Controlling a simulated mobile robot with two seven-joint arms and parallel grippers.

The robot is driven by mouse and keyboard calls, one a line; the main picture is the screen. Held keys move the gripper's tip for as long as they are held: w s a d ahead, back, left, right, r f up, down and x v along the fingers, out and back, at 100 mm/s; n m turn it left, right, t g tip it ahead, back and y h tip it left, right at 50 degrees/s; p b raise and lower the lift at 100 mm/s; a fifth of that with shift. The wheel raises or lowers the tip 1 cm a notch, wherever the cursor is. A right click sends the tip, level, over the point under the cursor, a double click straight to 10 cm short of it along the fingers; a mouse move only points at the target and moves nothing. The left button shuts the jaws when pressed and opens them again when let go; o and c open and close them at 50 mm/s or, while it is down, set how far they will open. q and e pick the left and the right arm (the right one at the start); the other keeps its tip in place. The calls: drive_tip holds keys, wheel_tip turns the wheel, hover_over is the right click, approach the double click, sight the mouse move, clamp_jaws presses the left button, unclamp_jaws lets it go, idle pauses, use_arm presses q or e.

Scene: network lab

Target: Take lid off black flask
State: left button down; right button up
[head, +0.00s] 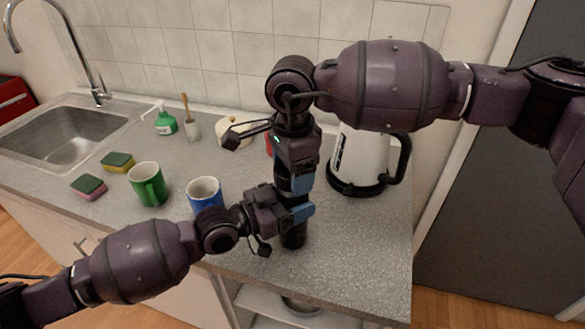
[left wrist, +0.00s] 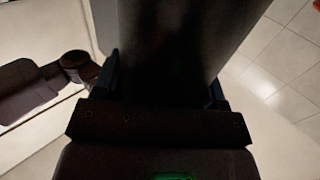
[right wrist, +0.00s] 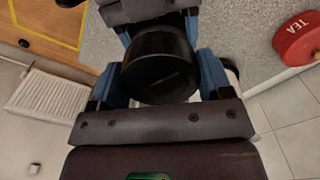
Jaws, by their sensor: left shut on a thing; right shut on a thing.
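The black flask (head: 293,237) stands upright on the grey counter, mostly hidden behind my grippers in the head view. My left gripper (head: 295,212) comes from the side and is shut on the flask body, which fills the middle of the left wrist view as a dark cylinder (left wrist: 185,40). My right gripper (head: 294,184) points down from above, just over the left one. It is shut on the round black lid (right wrist: 160,66), which sits between its blue fingers in the right wrist view. Whether the lid is still touching the flask is hidden.
A blue mug (head: 205,192) stands close left of the flask, with a green mug (head: 148,184) and two sponges (head: 89,186) farther left. A white kettle (head: 358,160) stands behind on the right. A red TEA tin (right wrist: 299,40) is nearby. The counter's front right is clear.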

drive_tip(key=n, duration=0.5)
drive_tip(key=shift+n, duration=0.4)
drive_tip(key=n, duration=0.5)
drive_tip(key=shift+n, duration=0.3)
drive_tip(key=n, duration=0.5)
drive_tip(key=shift+n, duration=0.3)
drive_tip(key=n, duration=0.6)
drive_tip(key=shift+r, duration=0.1)
drive_tip(key=shift+r, duration=0.75)
drive_tip(key=shift+r, duration=0.3)
drive_tip(key=shift+r, duration=0.15)
